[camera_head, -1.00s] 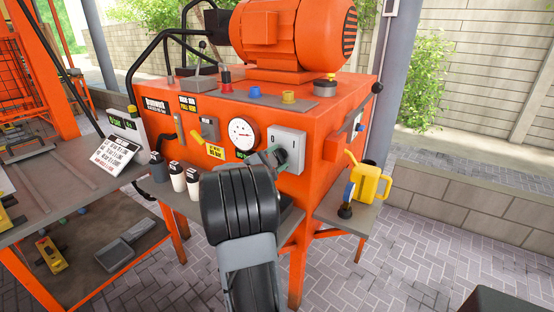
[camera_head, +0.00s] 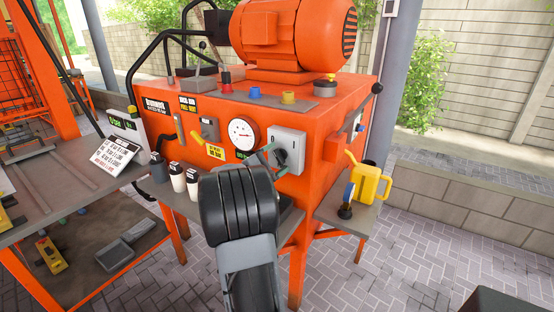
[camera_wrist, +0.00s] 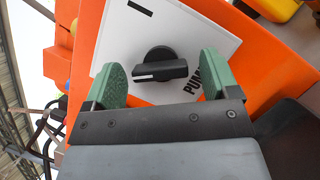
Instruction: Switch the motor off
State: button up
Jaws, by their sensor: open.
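The orange motor (camera_head: 270,45) sits on top of the orange machine. On the machine's front is a light grey switch box (camera_head: 296,139) with a black rotary knob (camera_head: 283,157). In the wrist view the knob (camera_wrist: 160,66) stands on a white plate (camera_wrist: 205,35) with a black bar mark and partly hidden lettering starting "PUM". The knob's handle lies roughly crosswise, its white line at the left end. My gripper (camera_wrist: 162,74) is open, with one green finger on each side of the knob. Gaps show between fingers and knob. In the head view my arm hides part of the gripper.
A round gauge (camera_head: 243,134), a yellow lever (camera_head: 207,149) and several labels are left of the switch. White and dark bottles (camera_head: 178,177) stand on the shelf below. A yellow can (camera_head: 369,183) stands to the right.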

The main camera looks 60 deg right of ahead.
jog(key=b+v, duration=0.1)
jog(key=v, duration=1.2)
jog(key=shift+a, duration=0.2)
jog(key=shift+f, duration=0.1)
notch_tip(320, 180, down, 7)
jog(key=s+y, duration=0.3)
jog(key=y, duration=0.2)
jog(key=s+a+f+m+t+y+p, duration=0.25)
jog(key=a+y, duration=0.45)
jog(key=a, duration=0.4)
jog(key=a+r+t+y+p, duration=0.3)
jog(key=a+r, duration=0.3)
jog(key=a, duration=0.4)
jog(key=a+r+t+y+p, duration=0.4)
jog(key=a+r+t+p, duration=0.1)
jog(key=a, duration=0.5)
jog(key=shift+r+p, duration=0.5)
jog(key=shift+p, duration=0.05)
jog(key=shift+a+y, duration=0.1)
jog(key=shift+y, duration=0.2)
jog(key=shift+c, duration=0.4)
